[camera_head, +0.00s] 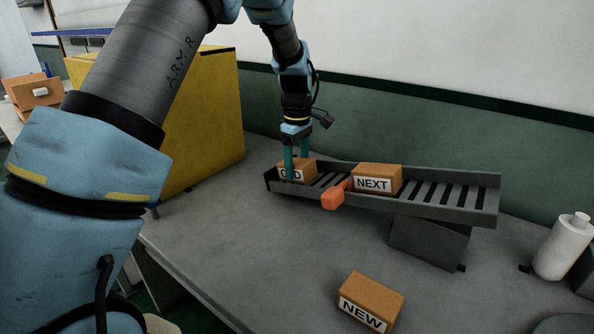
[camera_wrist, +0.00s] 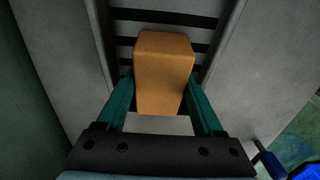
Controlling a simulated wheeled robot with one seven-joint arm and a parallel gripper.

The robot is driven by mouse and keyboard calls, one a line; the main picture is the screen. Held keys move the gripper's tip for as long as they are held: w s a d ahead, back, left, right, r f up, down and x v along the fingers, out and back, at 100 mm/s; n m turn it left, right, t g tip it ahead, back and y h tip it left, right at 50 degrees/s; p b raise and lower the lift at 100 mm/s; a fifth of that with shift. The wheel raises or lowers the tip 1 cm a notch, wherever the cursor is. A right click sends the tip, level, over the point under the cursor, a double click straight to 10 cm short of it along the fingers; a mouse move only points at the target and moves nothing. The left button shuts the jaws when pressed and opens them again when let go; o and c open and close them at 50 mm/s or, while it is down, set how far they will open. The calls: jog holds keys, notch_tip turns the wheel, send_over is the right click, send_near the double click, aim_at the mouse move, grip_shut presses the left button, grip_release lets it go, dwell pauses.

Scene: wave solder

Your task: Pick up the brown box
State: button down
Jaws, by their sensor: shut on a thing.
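A brown box with a white label, partly covered by a finger and seeming to read "OLD" (camera_head: 309,169), sits at the lower left end of a grey slotted chute (camera_head: 450,190). My gripper (camera_head: 297,165) reaches down from above with its two teal fingers on either side of this box. In the wrist view the box (camera_wrist: 163,75) lies between the fingertips (camera_wrist: 160,95), shut on it, with chute slots behind it. A second brown box labelled "NEXT" (camera_head: 377,179) sits higher on the chute. A third, labelled "NEW" (camera_head: 371,301), lies on the table in front.
An orange knob (camera_head: 333,198) sticks out from the chute's front, between the two boxes. A white bottle (camera_head: 563,246) stands at the right. A yellow panel (camera_head: 205,130) rises at the left. The grey table (camera_head: 270,260) is clear left of the "NEW" box.

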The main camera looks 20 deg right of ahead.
aim_at(297, 161)
jog(key=shift+r, duration=0.1)
notch_tip(297, 161, up, 10)
jog(key=shift+f+b, duration=0.1)
jog(key=shift+b, duration=0.6)
dwell(0.7)
